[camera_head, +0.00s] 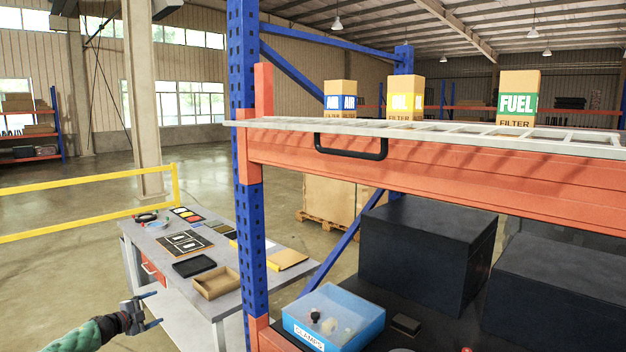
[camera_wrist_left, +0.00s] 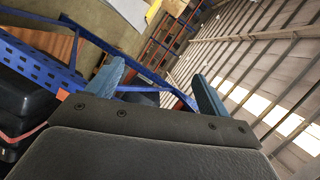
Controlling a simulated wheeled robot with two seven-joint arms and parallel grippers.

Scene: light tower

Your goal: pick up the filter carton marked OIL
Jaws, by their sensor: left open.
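The filter carton marked OIL (camera_head: 401,101) is a tan box with a yellow label. It stands upright on the rack's top shelf in the head view, between the blue-labelled AIR carton (camera_head: 341,101) and the green-labelled FUEL carton (camera_head: 517,102). My left gripper (camera_head: 156,308) is low at the left in the head view, well below the shelf and far from the cartons. It is open and empty. In the left wrist view its two blue fingers (camera_wrist_left: 160,84) are spread apart. No carton can be made out between them. My right gripper is in neither view.
The rack's blue upright (camera_head: 249,190) and orange beam (camera_head: 450,165) stand between my left gripper and the cartons. A black handle (camera_head: 350,153) hangs at the shelf edge. Below are a blue CLAMPS bin (camera_head: 345,316) and black boxes (camera_head: 425,250). A workbench (camera_head: 150,235) stands behind the gripper.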

